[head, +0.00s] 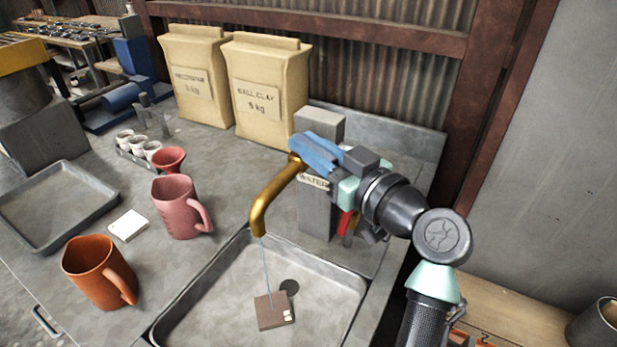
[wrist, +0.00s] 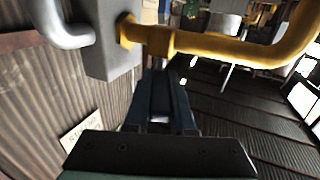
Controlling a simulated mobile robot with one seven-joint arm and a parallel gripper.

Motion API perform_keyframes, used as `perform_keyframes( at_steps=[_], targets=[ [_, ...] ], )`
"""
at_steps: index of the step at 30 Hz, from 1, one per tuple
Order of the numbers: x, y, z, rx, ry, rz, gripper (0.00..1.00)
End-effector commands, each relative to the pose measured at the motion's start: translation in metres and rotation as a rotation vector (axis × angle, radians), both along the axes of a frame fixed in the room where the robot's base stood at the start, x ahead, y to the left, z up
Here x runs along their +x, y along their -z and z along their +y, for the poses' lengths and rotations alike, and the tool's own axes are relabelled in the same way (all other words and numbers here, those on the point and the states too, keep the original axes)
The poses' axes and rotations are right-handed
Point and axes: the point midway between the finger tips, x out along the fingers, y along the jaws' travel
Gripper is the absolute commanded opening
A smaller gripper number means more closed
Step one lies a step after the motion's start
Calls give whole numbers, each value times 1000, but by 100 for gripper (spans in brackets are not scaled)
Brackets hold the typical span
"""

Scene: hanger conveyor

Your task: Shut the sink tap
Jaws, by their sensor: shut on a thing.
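The brass sink tap (head: 272,196) curves out from a grey post (head: 315,212) with a WATER label. A thin stream of water (head: 265,268) runs from its spout into the metal sink (head: 212,312), onto a small brown block (head: 274,310). My gripper (head: 303,150) is at the top of the tap, by the post. Its jaws are shut on a part of the tap, likely the handle, which the fingers hide. In the wrist view the brass pipe (wrist: 235,48) crosses just in front of the dark fingers (wrist: 162,95).
A pink mug (head: 175,208), an orange mug (head: 97,272), a white tile (head: 128,226) and a grey tray (head: 52,208) stand left of the sink. Two clay bags (head: 265,92) stand behind, near the corrugated wall. Small cups (head: 138,146) sit by a red funnel (head: 169,158).

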Motion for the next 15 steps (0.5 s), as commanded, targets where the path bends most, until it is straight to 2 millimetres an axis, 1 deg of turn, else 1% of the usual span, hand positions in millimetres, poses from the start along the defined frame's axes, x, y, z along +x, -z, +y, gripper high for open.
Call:
perform_keyframes(
  at_steps=[1,9,15],
  targets=[
    [2,8,-3,-1,-33,-3,0],
    [3,5,-4,1,-219,0,0],
    [3,3,-3,1,-321,1,0]
  ],
)
